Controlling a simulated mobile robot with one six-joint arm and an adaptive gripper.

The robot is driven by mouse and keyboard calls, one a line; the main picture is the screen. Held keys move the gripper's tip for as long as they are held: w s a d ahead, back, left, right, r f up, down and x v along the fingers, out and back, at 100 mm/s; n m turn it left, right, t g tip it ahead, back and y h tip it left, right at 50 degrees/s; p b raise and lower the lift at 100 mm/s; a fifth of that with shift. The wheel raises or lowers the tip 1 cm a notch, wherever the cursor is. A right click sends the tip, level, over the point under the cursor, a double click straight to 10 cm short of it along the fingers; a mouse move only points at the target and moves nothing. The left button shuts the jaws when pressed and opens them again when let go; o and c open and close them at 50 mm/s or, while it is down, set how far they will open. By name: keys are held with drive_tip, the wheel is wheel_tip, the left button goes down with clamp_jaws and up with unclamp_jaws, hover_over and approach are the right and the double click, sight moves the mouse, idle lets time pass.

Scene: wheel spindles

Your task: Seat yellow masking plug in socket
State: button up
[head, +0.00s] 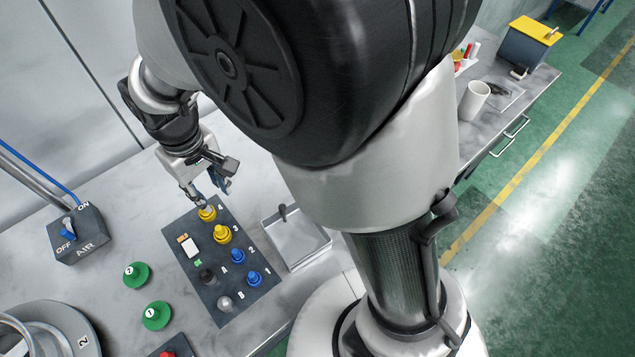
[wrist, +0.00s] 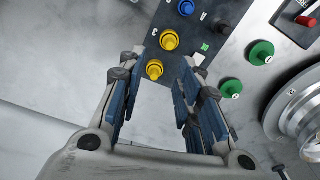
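Two yellow plugs stand upright on the dark panel (head: 240,292). One is at mark 4 (head: 207,213), the other at mark 3 (head: 223,235). My gripper (head: 206,194) is close above the plug at 4, pointing down. In the wrist view my gripper (wrist: 162,60) is open, with the plug at 4 (wrist: 155,69) seen between its blue-padded fingers. I see no clear contact. The plug at 3 (wrist: 169,40) shows just beyond the fingertips. Whether either plug is fully seated cannot be told.
Blue plugs (head: 238,256) at 2 and 1, a black piece (head: 207,276) at A and a grey one (head: 224,303) at B share the panel. A shallow tray (head: 300,247) lies right. Green plugs (head: 136,274) and an AIR switch box (head: 78,236) are left.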

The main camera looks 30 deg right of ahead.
drive_tip(key=s+d+r+m+t, duration=0.2)
drive_tip(key=s+d+r, duration=0.4)
drive_tip(key=d+r, duration=0.4)
drive_tip(key=s+d+r+m+t, duration=0.2)
drive_tip(key=s+d, duration=0.5)
drive_tip(key=s, duration=0.4)
drive_tip(key=shift+d+r+m, duration=0.15)
drive_tip(key=shift+r+m, duration=0.2)
drive_tip(key=shift+m, duration=0.25)
